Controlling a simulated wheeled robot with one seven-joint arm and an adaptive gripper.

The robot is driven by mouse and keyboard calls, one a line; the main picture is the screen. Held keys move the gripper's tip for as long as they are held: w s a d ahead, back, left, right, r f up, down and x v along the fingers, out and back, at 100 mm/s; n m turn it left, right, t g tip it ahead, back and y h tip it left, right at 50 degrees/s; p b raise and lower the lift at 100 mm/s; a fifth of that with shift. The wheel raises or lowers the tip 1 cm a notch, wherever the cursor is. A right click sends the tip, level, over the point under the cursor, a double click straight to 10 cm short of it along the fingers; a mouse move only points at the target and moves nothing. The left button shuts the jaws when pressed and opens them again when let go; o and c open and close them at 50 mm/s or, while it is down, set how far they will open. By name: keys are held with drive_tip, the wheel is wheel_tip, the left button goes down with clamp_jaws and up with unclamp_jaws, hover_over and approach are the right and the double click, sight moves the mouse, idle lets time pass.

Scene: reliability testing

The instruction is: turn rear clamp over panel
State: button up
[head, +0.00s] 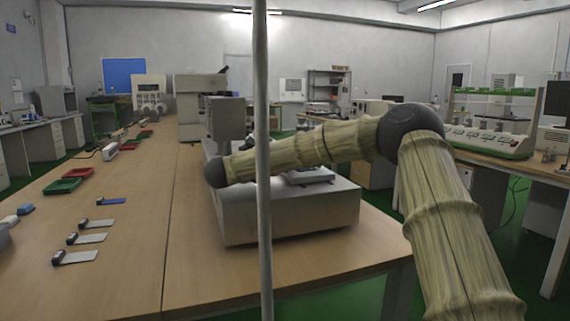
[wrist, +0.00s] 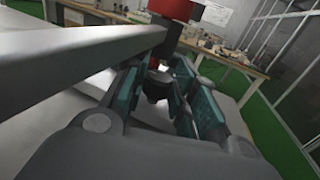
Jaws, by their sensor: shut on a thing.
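In the wrist view my gripper (wrist: 158,94) has its teal-padded fingers closed around a small dark clamp part (wrist: 155,82), with red just above it. I take this to be the rear clamp, but cannot tell rear from front. A red and dark piece (wrist: 178,12) stands just beyond the fingers, close to a long grey bar (wrist: 75,52) crossing from the left. A pale flat surface (wrist: 50,130) lies below; I cannot tell if it is the panel. In the head view my arm covers the gripper and clamp, above a grey test machine (head: 290,218) on the wooden table.
A thin upright pole crosses the head view. Red and green trays (head: 62,186) and several small plates with dark ends (head: 75,257) lie on the table's left. The front of the wooden table (head: 130,285) is clear. A green-framed instrument (head: 490,130) stands on the right bench.

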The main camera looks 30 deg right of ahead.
drive_tip(key=o, duration=0.8)
drive_tip(key=shift+c, duration=0.2)
drive_tip(key=shift+s+a, duration=0.15)
drive_tip(key=shift+a, duration=1.85)
drive_tip(key=shift+s+a, duration=0.15)
drive_tip(key=shift+a, duration=1.85)
drive_tip(key=shift+s+a, duration=0.15)
drive_tip(key=shift+a, duration=1.85)
drive_tip(key=shift+r, duration=0.1)
